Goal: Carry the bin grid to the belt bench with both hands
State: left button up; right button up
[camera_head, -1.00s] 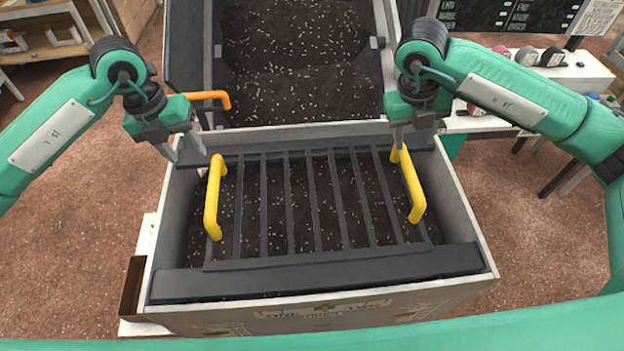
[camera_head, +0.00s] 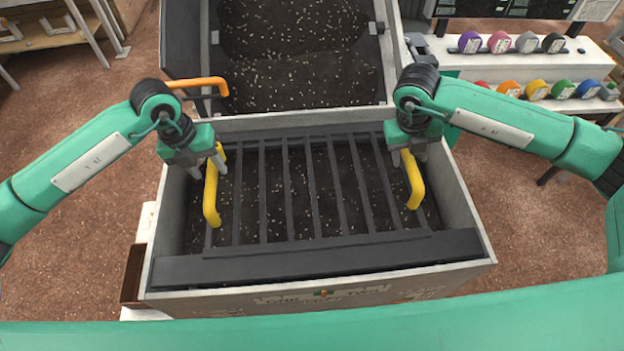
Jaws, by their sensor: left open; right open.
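The bin grid (camera_head: 289,195) is a dark barred frame with a yellow handle on each side. It lies in a pale open bin (camera_head: 468,215) over dark, speckled soil. My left gripper (camera_head: 208,170) is open at the far end of the left yellow handle (camera_head: 211,195). My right gripper (camera_head: 408,155) is open at the far end of the right yellow handle (camera_head: 413,180). I cannot tell whether the fingers touch the handles. I cannot make out the belt bench for certain.
A raised lid or chute with soil (camera_head: 295,70) stands behind the bin, with an orange handle (camera_head: 200,83) at its left. A white rack with coloured rolls (camera_head: 540,90) stands at the back right. Brown floor (camera_head: 60,220) is open on the left.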

pick_arm(q)
jog(key=shift+d+f, duration=0.15)
jog(key=shift+f, duration=0.6)
jog(key=shift+d+f, duration=0.15)
jog(key=shift+f, duration=0.55)
pick_arm(e)
jog(key=shift+d+f, duration=0.15)
jog(key=shift+f, duration=0.55)
jog(key=shift+d+f, duration=0.1)
jog(key=shift+f, duration=0.6)
pick_arm(q)
grip_shut()
pick_arm(e)
grip_shut()
pick_arm(q)
jog(key=shift+w+r, duration=0.1)
jog(key=shift+r, duration=0.1)
pick_arm(e)
jog(key=shift+w+r, duration=0.1)
jog(key=shift+r, duration=0.05)
